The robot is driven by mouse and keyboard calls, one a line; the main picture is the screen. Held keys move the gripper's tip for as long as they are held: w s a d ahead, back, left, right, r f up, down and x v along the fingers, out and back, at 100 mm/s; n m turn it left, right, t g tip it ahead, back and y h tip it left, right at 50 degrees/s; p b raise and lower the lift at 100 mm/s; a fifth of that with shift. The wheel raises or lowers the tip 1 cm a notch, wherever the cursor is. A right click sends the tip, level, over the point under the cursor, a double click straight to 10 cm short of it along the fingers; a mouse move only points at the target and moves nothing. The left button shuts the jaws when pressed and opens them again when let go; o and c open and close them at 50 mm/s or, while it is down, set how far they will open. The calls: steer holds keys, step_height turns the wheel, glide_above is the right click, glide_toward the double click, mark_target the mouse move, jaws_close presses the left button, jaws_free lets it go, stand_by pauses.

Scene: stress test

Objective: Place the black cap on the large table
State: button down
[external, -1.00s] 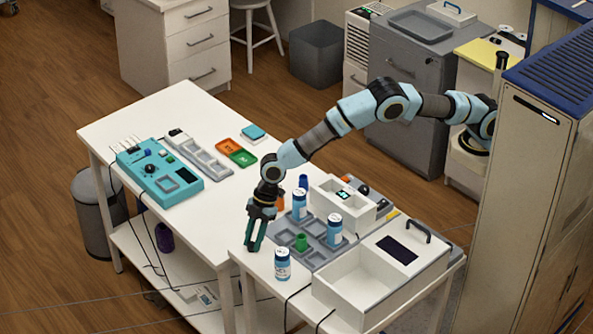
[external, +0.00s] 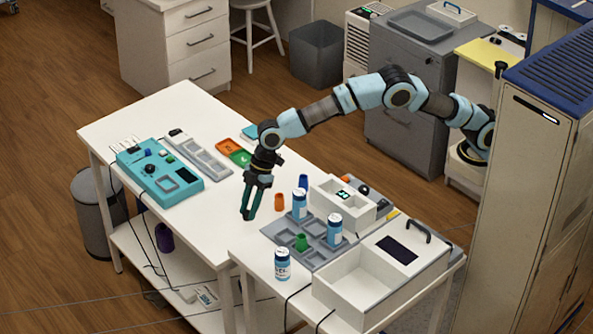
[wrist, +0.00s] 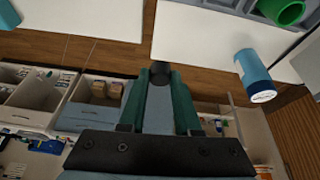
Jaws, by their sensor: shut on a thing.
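My gripper (external: 249,211) points down at the near right part of the large white table (external: 190,115). Its green fingers are shut on a small dark piece, the black cap (wrist: 161,75), which shows between the fingertips in the wrist view. In the external view the cap is hard to make out at the fingers. Whether it touches the tabletop cannot be told. In the wrist view the white tabletops lie beyond the fingertips, with a strip of floor between them.
A grey tray (external: 318,256) with blue-white bottles (external: 334,229) and a green cup (external: 301,242) stands to the right. Another bottle (external: 282,264) stands near the small table's edge. An orange cup (external: 279,202) is close to my gripper. A teal device (external: 160,177) stands farther left.

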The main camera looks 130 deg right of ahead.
steer(key=s+d+f+m+h+b, duration=0.1)
steer(key=s+d+f+m+b, duration=0.2)
steer(key=s+d, duration=0.65)
steer(key=s+d+f+m+h+b, duration=0.15)
steer(key=s+d+f+m, duration=0.45)
steer(key=d, duration=0.6)
steer(key=shift+n+g, duration=0.5)
steer(key=s+f+p, duration=0.2)
steer(key=f, duration=0.1)
steer(key=shift+s+d+f, duration=0.15)
steer(key=shift+s+f, duration=0.05)
steer(key=shift+s, duration=0.05)
steer(key=shift+f+p, duration=0.8)
steer(key=shift+f, duration=1.45)
steer(key=shift+f, duration=0.15)
steer(key=c, duration=0.6)
jaws_free()
